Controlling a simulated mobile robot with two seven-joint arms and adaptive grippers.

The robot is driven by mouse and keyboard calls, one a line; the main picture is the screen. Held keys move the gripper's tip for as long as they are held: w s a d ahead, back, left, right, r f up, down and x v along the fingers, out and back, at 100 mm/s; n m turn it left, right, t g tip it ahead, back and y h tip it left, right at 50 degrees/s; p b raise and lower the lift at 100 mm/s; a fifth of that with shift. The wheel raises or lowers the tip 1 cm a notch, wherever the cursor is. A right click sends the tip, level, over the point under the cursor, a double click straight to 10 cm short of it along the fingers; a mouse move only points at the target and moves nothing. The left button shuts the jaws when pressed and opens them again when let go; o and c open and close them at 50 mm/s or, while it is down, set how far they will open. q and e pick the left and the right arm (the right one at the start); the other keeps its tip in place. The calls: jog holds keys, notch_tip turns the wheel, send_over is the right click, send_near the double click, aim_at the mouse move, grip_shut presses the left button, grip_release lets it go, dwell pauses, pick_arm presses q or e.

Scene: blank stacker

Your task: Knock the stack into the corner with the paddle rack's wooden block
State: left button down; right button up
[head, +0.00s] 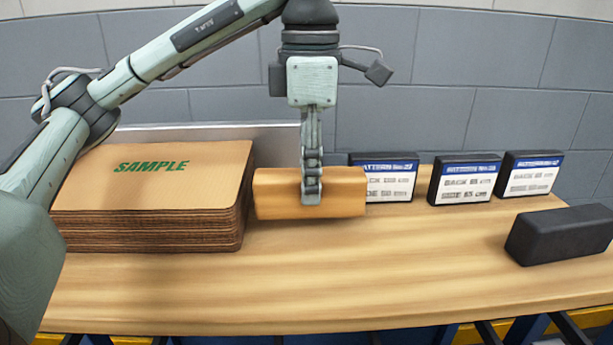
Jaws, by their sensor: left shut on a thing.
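The stack (150,200) of brown cardboard sheets, with "SAMPLE" printed in green on top, sits at the left of the wooden table. A low grey metal wall stands behind it. The wooden block (275,195) is upright on its long side just right of the stack, very near its right face; I cannot tell if they touch. My left gripper (312,190) comes down from above and is shut on the middle of the block. The stack's edges look fairly even. The far left corner is partly hidden by my left arm. My right gripper is not in view.
Several black-framed label signs stand along the back right, the nearest label sign (390,185) close to the block's right end. A dark grey block (560,235) lies at the right edge. The front middle of the table (330,285) is clear.

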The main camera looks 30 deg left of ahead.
pick_arm(q)
jog(key=shift+r, duration=3.8)
